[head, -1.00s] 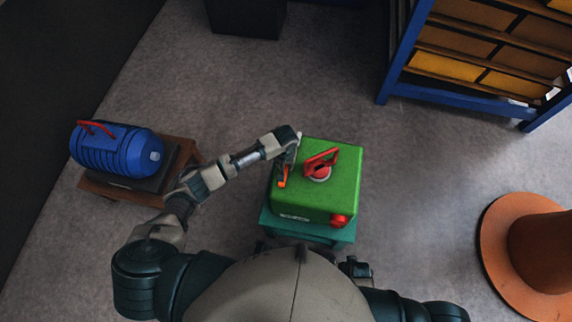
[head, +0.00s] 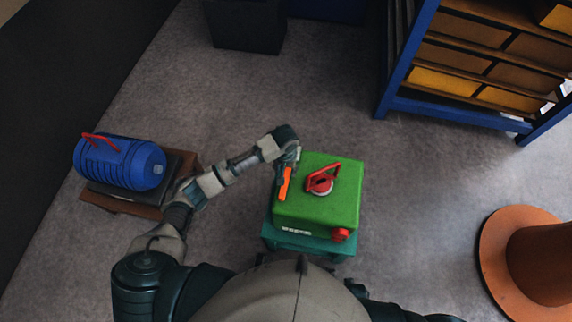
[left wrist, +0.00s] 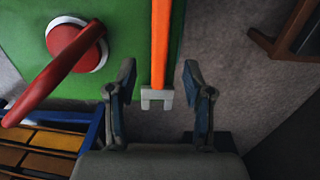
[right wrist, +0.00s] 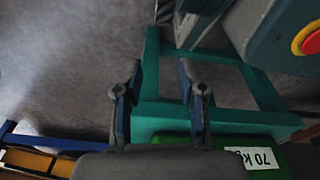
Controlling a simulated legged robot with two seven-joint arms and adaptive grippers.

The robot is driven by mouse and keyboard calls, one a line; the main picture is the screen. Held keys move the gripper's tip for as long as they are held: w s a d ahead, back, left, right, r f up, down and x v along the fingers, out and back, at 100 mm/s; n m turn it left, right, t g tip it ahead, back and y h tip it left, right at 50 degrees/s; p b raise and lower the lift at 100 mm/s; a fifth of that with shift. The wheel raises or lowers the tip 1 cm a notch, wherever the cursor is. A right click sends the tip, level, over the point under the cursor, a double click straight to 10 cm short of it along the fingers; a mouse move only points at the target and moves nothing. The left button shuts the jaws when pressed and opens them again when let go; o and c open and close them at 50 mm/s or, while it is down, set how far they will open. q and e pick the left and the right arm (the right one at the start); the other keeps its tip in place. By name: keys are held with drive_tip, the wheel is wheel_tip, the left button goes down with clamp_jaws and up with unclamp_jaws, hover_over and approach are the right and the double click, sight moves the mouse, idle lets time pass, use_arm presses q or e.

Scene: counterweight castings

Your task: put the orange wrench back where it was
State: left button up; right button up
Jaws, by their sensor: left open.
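The orange wrench (head: 286,184) shows along the left edge of the top of the green block (head: 330,208). In the left wrist view the orange wrench (left wrist: 160,45) runs down between my fingers, its grey open jaw toward my palm. My left gripper (left wrist: 158,72) is open, one finger on each side of the wrench with gaps between. The left gripper (head: 289,160) also shows at the block's far left corner in the head view. I cannot tell whether the wrench touches the block. My right gripper (right wrist: 158,72) is open and empty near the teal stand (right wrist: 150,95).
A red-handled suction cup (head: 321,183) sits on the green block, close to the left gripper. A blue ribbed jug-like casting (head: 118,165) lies on a low wooden stand at left. A blue shelf rack (head: 455,112) and an orange hat-shaped casting (head: 500,260) stand at right. Grey floor lies between.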

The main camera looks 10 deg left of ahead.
use_arm(q)
drive_tip(key=shift+d+r, duration=0.2)
drive_tip(key=shift+r, duration=0.7)
drive_tip(key=shift+d+r, duration=0.15)
drive_tip(key=shift+r, duration=0.7)
use_arm(e)
drive_tip(key=shift+s+d+f, duration=0.4)
drive_tip(key=shift+s+f, duration=0.3)
use_arm(q)
drive_tip(key=shift+a, duration=0.1)
